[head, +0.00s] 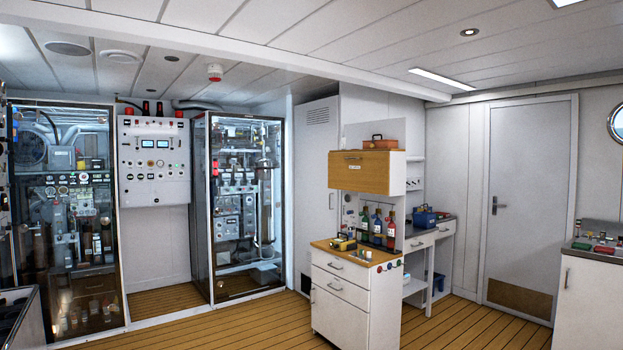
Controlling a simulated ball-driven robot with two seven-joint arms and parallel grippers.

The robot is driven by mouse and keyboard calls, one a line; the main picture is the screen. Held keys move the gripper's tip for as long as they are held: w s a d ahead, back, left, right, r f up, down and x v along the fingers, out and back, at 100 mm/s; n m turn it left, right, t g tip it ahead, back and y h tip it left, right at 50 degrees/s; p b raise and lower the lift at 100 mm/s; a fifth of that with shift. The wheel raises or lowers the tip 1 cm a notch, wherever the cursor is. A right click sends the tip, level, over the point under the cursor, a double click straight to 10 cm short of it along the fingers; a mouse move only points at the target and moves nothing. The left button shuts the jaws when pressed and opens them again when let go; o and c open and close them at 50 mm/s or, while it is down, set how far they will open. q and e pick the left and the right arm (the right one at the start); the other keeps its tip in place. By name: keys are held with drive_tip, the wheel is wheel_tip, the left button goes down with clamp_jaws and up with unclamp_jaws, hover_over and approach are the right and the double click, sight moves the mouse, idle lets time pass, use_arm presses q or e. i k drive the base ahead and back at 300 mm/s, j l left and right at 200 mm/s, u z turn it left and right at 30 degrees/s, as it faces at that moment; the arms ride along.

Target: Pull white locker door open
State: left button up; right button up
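A tall narrow white locker door (311,165) with a louvred vent near its top stands in the back wall, left of the workbench. It looks shut. A small dark handle (331,200) shows at its right edge. The bench and its wooden cabinet hide part of the door's right side and lower part. A wider white door (530,190) with a lever handle is in the right wall and is also shut. Neither of my grippers is in view.
A white drawer workbench (340,308) with bottles and a yellow tool stands in front of the locker. A glass-fronted equipment cabinet (240,290) is to its left. A white counter (590,300) is at the right. The plank floor (245,328) is clear in front.

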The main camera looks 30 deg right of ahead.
sight(317, 123)
drive_tip(key=i+l+z, duration=0.25)
drive_tip(key=i, duration=0.15)
drive_tip(key=i+l+z, duration=0.1)
drive_tip(key=i+z, duration=0.2)
drive_tip(key=i+l+z, duration=0.2)
drive_tip(key=i, duration=2)
drive_tip(key=i+j+z, duration=0.15)
drive_tip(key=i, duration=2.05)
drive_tip(key=i+z, duration=0.3)
drive_tip(key=i+j+z, duration=0.2)
drive_tip(key=i+z, duration=0.15)
drive_tip(key=i+j+z, duration=0.3)
drive_tip(key=i, duration=0.15)
